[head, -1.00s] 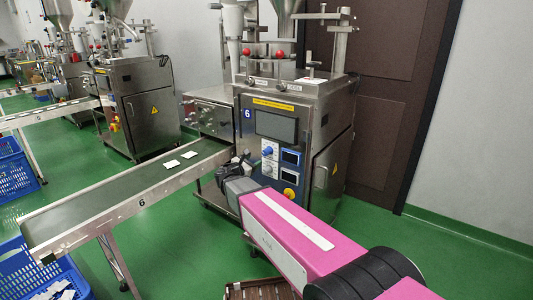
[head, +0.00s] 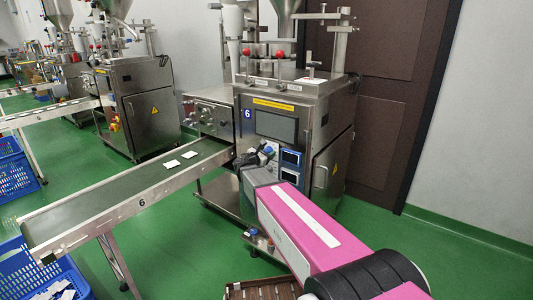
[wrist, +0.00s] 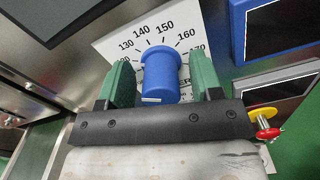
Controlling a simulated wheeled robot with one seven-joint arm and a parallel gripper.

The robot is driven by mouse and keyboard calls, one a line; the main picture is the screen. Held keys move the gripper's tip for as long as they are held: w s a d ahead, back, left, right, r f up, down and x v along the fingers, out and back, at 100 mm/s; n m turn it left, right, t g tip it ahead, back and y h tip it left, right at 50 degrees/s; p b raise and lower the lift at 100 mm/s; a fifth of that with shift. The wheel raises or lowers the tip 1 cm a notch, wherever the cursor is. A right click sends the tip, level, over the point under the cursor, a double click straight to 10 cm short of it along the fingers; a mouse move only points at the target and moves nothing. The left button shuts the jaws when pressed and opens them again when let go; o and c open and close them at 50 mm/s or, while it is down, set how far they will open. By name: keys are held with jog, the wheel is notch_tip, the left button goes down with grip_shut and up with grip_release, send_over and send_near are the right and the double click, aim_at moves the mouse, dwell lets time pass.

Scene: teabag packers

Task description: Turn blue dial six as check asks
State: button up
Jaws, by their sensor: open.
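The blue dial (wrist: 160,75) stands out from a white scale plate (wrist: 112,45) with numbers from about 120 to 170. A small white mark shows at the dial's near edge; which number it is set to I cannot tell. My gripper (wrist: 162,68) is open, with one green finger on each side of the dial; I cannot tell whether they touch it. In the head view, the dial (head: 268,149) shows just beyond my gripper (head: 252,158), on the front of machine 6 (head: 247,113).
A red and yellow button (wrist: 267,130) is close to the right finger. The conveyor (head: 110,195) runs left, carrying two white packets. A blue crate (head: 30,270) stands below its end.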

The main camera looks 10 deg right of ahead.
jog(key=c, duration=0.9)
jog(key=shift+m, duration=0.4)
jog(key=m, duration=0.5)
jog(key=shift+s, duration=0.1)
jog(key=m, duration=0.6)
jog(key=shift+d+f, duration=0.1)
jog(key=shift+f, duration=0.05)
jog(key=o, duration=0.9)
